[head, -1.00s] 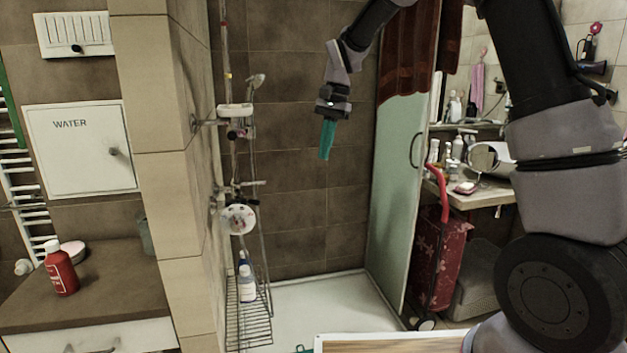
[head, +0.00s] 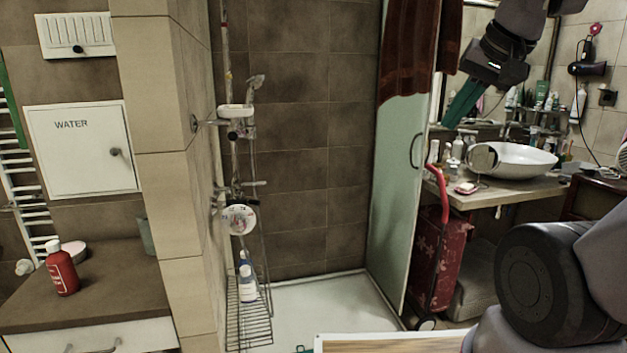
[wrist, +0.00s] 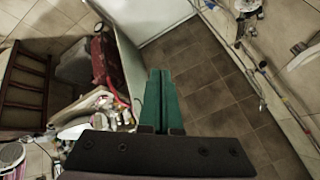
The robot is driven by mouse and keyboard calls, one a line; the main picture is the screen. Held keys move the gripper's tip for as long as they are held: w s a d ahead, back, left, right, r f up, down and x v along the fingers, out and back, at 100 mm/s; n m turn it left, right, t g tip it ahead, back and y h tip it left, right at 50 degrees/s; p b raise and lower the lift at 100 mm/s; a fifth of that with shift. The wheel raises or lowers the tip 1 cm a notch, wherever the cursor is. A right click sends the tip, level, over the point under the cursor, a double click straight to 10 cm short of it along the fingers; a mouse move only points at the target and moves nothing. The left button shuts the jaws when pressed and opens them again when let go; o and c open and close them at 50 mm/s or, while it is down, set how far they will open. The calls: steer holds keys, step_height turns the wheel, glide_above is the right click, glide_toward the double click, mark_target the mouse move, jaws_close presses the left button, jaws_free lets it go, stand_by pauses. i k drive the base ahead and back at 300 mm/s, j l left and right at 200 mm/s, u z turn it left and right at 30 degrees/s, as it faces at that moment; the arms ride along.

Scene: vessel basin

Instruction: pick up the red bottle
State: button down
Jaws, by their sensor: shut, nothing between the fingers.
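The red bottle (head: 62,268) has a white cap and a white label. It stands upright on the brown countertop (head: 115,285) at the lower left of the head view. My gripper (head: 452,118) has green fingers and is at the upper right of the head view, in front of the mirror and far from the bottle. In the wrist view its fingers (wrist: 160,100) lie together, shut and empty. The bottle does not show clearly in the wrist view.
A pink-topped round container (head: 74,250) and a grey-green cup (head: 146,238) are near the bottle. A tiled wall edge (head: 165,190) separates the countertop from the shower. A glass door (head: 397,190) and a washbasin (head: 520,158) are on the right.

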mark_target(60, 264)
steer(key=u, duration=1.9)
